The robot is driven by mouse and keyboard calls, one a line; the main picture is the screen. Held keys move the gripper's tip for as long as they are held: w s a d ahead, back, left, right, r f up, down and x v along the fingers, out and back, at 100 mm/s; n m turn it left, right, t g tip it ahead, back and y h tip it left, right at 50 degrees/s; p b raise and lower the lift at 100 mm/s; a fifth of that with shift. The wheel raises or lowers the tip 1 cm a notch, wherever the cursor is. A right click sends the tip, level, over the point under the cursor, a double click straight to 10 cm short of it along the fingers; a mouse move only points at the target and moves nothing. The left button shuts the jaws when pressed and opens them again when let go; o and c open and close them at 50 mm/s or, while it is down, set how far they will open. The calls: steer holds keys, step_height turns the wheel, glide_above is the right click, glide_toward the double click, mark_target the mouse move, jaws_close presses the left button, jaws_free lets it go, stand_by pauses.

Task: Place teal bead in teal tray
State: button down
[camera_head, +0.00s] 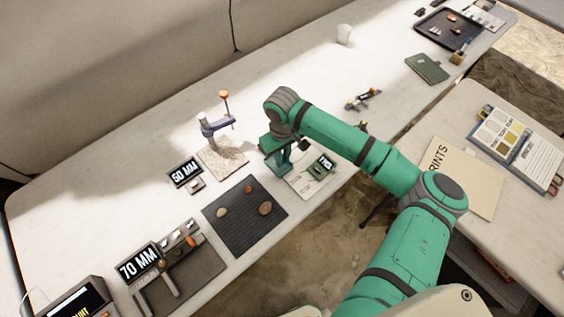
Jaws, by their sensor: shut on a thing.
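My gripper (286,168) is at the end of my green arm, low over a pale board at the front edge of the long white table. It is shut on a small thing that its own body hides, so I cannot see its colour. I see no teal bead on the dark ribbed mat (232,236) to the left. That mat holds a cream piece (222,213), a small orange-red piece (249,189) and a brown piece (265,208). I cannot make out a teal tray for certain.
A "70 MM" sign (139,262) and tool tray (182,282) lie front left. A black tray (437,38) is far right.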

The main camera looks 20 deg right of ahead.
steer(key=shift+w+f, duration=0.1)
steer(key=shift+f, duration=1.55)
steer(key=shift+f, duration=0.1)
steer(key=c, duration=2)
jaws_free()
step_height(320, 180, up, 12)
steer(key=shift+r, duration=0.15)
